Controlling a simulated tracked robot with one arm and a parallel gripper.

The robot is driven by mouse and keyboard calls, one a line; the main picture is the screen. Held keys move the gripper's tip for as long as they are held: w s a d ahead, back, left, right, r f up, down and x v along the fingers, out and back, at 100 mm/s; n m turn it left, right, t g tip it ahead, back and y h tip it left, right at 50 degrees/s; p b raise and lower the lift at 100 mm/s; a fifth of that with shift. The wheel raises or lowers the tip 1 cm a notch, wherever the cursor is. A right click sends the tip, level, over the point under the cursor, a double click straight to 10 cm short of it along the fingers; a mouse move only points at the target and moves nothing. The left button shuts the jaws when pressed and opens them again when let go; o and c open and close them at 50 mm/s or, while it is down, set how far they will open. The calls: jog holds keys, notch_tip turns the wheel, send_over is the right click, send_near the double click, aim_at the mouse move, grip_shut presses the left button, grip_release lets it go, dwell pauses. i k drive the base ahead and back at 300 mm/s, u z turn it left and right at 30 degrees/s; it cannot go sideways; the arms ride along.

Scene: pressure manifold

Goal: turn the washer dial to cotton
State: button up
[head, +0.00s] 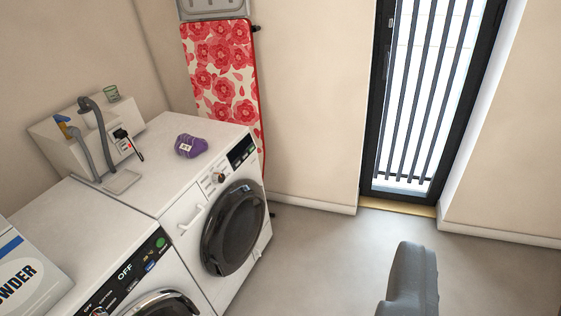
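Two white front-loading machines stand side by side along the left wall. The nearer machine (85,220) has a dark panel (125,270) reading "OFF", with a green mark and small icons; its lower part is cut off by the bottom edge. The farther machine (170,205) has a small round dial (219,178) on its front, a dark display beside it and a dark round door (233,228).
A powder box (25,275) stands on the nearer machine. A purple item (191,146) lies on the farther one. A floral ironing board (222,75) leans at the back wall. The floor (320,250) is clear before a barred glass door (420,100).

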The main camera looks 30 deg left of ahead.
aim_at(219, 177)
jog(key=z, duration=0.05)
jog(key=i, duration=1.25)
jog(key=u, duration=0.65)
jog(key=i, duration=0.8)
jog(key=u, duration=0.5)
jog(key=k, duration=0.9)
jog(key=u, duration=0.15)
jog(key=i, duration=0.9)
jog(key=z, duration=0.05)
